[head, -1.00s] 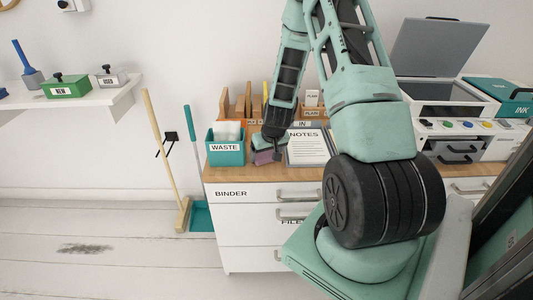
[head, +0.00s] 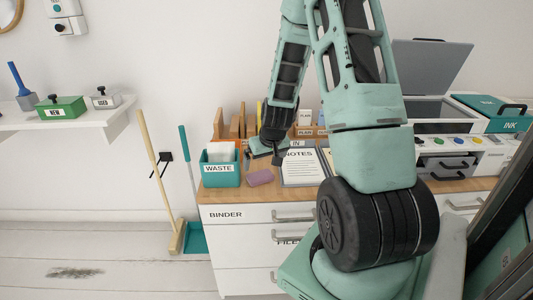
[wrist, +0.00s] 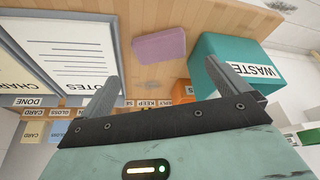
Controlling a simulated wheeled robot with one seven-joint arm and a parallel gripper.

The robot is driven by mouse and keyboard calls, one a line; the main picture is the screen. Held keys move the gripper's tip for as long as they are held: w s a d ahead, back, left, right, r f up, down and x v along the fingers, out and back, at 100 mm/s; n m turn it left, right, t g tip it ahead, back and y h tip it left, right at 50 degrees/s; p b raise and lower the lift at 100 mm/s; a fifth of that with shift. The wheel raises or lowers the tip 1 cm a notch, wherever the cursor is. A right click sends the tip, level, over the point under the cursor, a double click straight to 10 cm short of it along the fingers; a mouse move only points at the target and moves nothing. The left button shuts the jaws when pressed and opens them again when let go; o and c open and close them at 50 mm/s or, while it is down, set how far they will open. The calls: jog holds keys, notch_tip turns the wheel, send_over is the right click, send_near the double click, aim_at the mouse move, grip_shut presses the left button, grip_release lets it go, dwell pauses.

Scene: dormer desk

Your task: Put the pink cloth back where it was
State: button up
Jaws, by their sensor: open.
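The pink cloth (head: 260,178) lies on the wooden desktop between the teal WASTE bin (head: 221,172) and the NOTES sheet (head: 298,168). The wrist view shows the cloth (wrist: 159,44) whole, lying flat and clear of the fingers. My gripper (head: 275,158) is just behind and above the cloth in the head view. In the wrist view my gripper (wrist: 162,78) has its two fingers spread wide with nothing between them. The head view partly hides the fingertips.
The WASTE bin (wrist: 235,65) stands close beside one finger. Wooden dividers and labelled racks line the back of the desk. A printer (head: 445,150) stands at the right. A broom (head: 160,185) leans on the wall left of the desk.

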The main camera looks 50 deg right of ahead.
jog(key=s+a+r+n+g+y, duration=0.1)
jog(key=a+r+n+y, duration=0.3)
jog(key=a, duration=0.9)
jog(key=a+r+n+h, duration=0.15)
jog(key=a+r, duration=0.35)
jog(key=a, duration=0.8)
jog(key=s+a+r+n+g, duration=0.1)
jog(key=s+a+r+n, duration=0.1)
jog(key=s+a, duration=0.6)
jog(key=s+a+r+n+g, duration=0.2)
jog(key=s+a+n, duration=0.3)
jog(key=s+a, duration=0.3)
jog(key=s+r, duration=0.1)
jog(key=s, duration=0.2)
jog(key=shift+a+n, duration=0.1)
jog(key=shift+n, duration=0.15)
notch_tip(320, 180, up, 3)
jog(key=p, duration=0.3)
jog(key=shift+w, duration=0.1)
